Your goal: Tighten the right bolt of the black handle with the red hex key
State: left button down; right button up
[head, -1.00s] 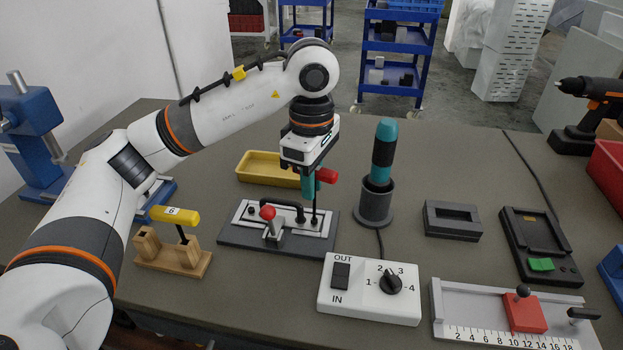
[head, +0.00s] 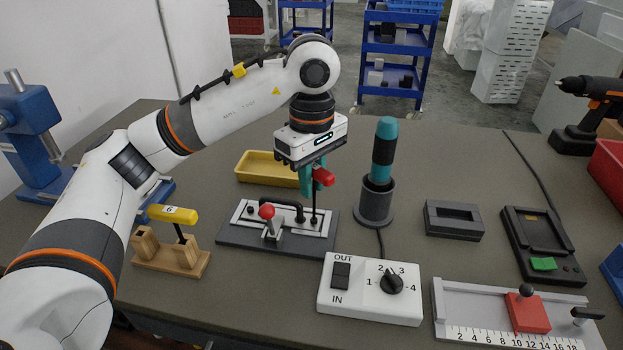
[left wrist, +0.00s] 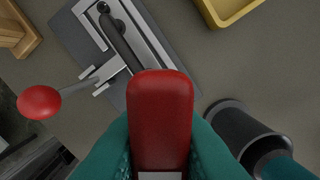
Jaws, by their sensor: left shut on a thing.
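My left gripper (head: 312,180) has teal fingers shut on the red hex key (head: 323,177). Its red grip also fills the middle of the left wrist view (left wrist: 160,115), between the fingers. The key's thin dark shaft points down to the right end of the black handle (head: 285,204), where the right bolt is. The tip seems to be at that bolt, but I cannot tell whether it is seated. The black handle lies on a light plate (head: 240,216) on a dark grey base. It shows in the left wrist view too (left wrist: 120,42). My right gripper is out of view.
A red-knobbed lever (head: 267,212) stands at the plate's front. A teal and black tool (head: 384,150) stands in a dark holder close right. A yellow tray (head: 262,168) lies behind. A white switch box (head: 350,300) is in front right.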

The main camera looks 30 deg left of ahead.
pick_arm(q)
jog(key=shift+m, duration=0.6)
jog(key=shift+w+m, duration=0.1)
jog(key=shift+m, duration=0.4)
jog(key=shift+m+b, duration=0.3)
jog(key=shift+m, duration=0.8)
jog(key=m, duration=0.3)
jog(key=shift+d+m, duration=0.1)
jog(key=shift+m, duration=0.2)
jog(key=m, duration=0.6)
jog(key=shift+w+d+b, duration=0.1)
jog(key=shift+d+b, duration=0.05)
jog(key=shift+b, duration=0.25)
jog(key=m, duration=0.2)
jog(key=shift+m, duration=0.3)
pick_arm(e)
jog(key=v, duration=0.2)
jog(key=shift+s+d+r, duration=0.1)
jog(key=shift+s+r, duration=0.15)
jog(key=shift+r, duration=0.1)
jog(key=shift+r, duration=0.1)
